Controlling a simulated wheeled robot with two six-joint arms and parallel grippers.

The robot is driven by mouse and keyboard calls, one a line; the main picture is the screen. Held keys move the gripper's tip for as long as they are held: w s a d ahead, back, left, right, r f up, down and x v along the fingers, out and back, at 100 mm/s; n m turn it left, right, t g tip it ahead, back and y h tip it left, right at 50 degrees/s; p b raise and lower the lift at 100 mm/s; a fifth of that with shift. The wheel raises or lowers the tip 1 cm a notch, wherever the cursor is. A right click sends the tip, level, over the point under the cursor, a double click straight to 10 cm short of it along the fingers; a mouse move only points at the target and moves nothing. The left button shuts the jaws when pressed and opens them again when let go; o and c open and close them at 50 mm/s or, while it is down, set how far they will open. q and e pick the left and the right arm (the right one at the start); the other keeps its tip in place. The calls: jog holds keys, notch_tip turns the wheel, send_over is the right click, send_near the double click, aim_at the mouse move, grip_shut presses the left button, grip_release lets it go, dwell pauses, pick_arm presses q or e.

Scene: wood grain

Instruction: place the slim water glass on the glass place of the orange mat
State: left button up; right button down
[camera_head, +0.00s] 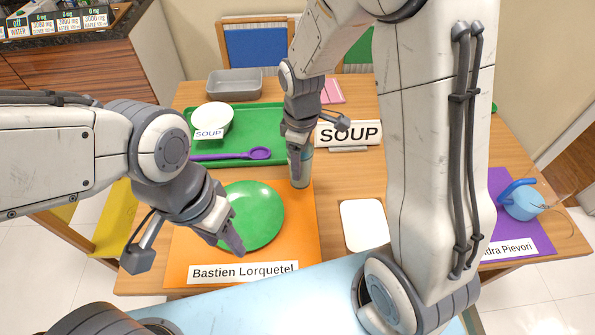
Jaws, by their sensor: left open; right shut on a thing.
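The orange mat (302,240) lies on the table, with a name card "Bastien Lorquetel" (243,272) along its front edge and a green plate (262,208) on it. My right gripper (299,150) is shut on the slim water glass (301,172), which is upright at the mat's back right corner. I cannot tell whether the glass base touches the mat. The gripper hides the top of the glass. My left gripper (232,240) is open and empty, over the front left part of the green plate.
Behind the mat, a green tray (260,118) holds a white bowl marked "SOUP" (212,117) and a purple spoon (230,154). A "SOUP" sign (349,133) and grey pan (235,83) stand further back. A white board (364,225) lies right; a purple mat (505,228) holds a blue cup (521,202).

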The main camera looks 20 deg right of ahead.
jog(key=shift+a+f, duration=0.2)
jog(key=shift+a, duration=0.1)
jog(key=shift+f, duration=2)
jog(key=shift+f, duration=0.1)
grip_release()
jog(key=shift+f, duration=0.1)
